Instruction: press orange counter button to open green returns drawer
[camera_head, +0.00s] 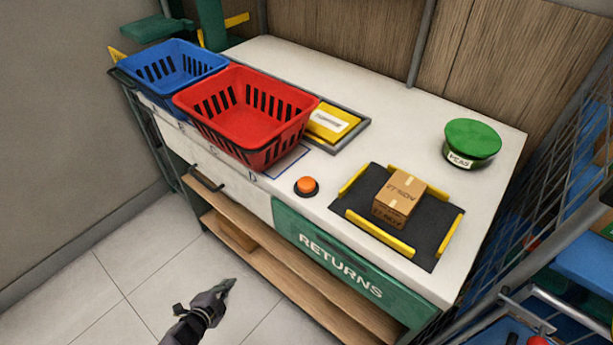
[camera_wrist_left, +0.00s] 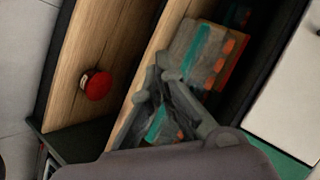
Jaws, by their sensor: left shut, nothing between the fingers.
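The orange button (camera_head: 306,186) sits in a dark round base on the white counter (camera_head: 390,110), near its front edge. The green drawer (camera_head: 340,265) marked RETURNS is in the counter front below and right of the button, and it looks closed. My left gripper (camera_head: 228,287) is shut and empty. It is in front of the counter, lower than the top and left of the green drawer, apart from the button. The left wrist view shows its fingers (camera_wrist_left: 163,80) in front of the wooden shelves; the button is not in that view.
A red basket (camera_head: 245,115) and a blue basket (camera_head: 172,67) stand left of the button. Right of it, a small carton (camera_head: 399,193) rests on a black mat with yellow rails, with a green cap (camera_head: 472,140) behind. Wrist view: a red round object (camera_wrist_left: 97,85) and a striped box (camera_wrist_left: 200,52).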

